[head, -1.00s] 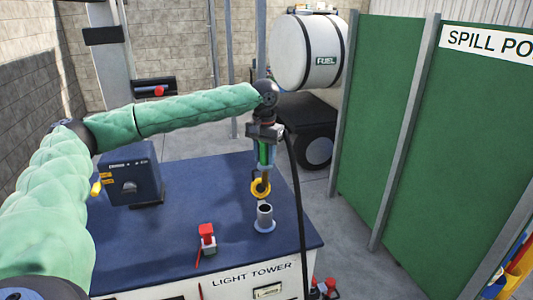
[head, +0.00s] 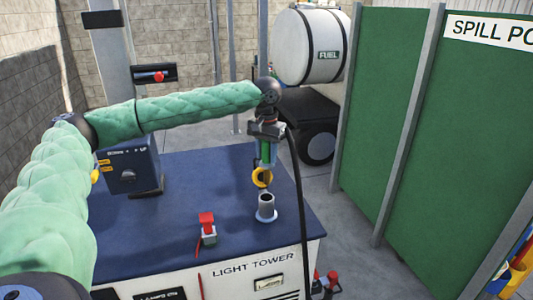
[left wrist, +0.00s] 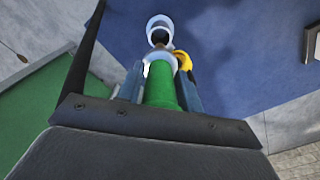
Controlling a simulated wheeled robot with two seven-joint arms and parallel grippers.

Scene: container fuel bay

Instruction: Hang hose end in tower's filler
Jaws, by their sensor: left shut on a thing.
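My left gripper (head: 264,152) is shut on the green hose end (left wrist: 162,88), which points down with a yellow ring (head: 262,177) near its lower tip. The black hose (head: 298,190) trails from it down the right side. The filler (head: 266,203), an open grey metal neck on a flange, stands on the blue top of the light tower (head: 190,245). In the head view the hose end is just above and slightly behind the filler, apparently clear of it. In the left wrist view the filler mouth (left wrist: 159,32) shows beyond the tip. My right gripper is not in view.
A red-capped fitting (head: 207,225) stands left of the filler on the tower top. A dark blue control box (head: 130,170) stands farther left. Green panels (head: 395,130) rise at the right. A white fuel tank (head: 308,48) is behind.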

